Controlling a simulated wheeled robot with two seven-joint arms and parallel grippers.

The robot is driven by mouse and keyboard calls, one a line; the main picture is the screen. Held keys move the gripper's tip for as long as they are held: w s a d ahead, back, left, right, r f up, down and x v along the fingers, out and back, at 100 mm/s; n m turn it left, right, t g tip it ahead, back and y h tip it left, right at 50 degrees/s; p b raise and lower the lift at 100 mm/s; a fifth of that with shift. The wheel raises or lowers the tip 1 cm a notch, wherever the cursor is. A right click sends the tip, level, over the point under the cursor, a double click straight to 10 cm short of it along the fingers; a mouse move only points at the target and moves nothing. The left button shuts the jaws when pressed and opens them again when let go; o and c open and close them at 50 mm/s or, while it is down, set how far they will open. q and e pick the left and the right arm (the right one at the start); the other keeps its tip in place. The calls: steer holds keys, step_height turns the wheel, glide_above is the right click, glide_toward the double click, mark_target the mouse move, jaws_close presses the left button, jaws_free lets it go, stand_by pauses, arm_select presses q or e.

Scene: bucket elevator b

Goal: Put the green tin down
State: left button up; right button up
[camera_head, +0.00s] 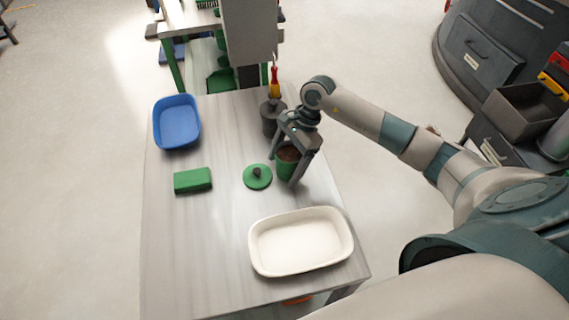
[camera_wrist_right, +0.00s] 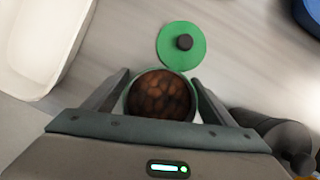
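The green tin (camera_head: 286,170) is open at the top and holds brown, rounded contents. It is upright near the table's right edge. My right gripper (camera_head: 283,168) reaches down over it with one finger on each side. In the right wrist view the tin (camera_wrist_right: 128,103) sits between the fingers of the gripper (camera_wrist_right: 160,82), which appear to press on its sides. I cannot tell whether its base touches the table. A green lid (camera_head: 257,177) with a dark knob lies flat to its left. It also shows in the wrist view (camera_wrist_right: 180,58). My left gripper is out of view.
On the table (camera_head: 215,230) are a blue tray (camera_head: 177,122), a green block (camera_head: 192,180), a white tray (camera_head: 300,241) and a dark pot (camera_head: 269,121) holding a red and yellow screwdriver (camera_head: 274,82). The table's front left is clear. A grey machine column (camera_head: 250,35) stands behind.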

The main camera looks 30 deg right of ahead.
steer(key=shift+r, duration=0.15)
steer(key=shift+d, duration=0.1)
steer(key=b+v, duration=0.5)
steer(key=v, duration=0.7)
stand_by(0.7)
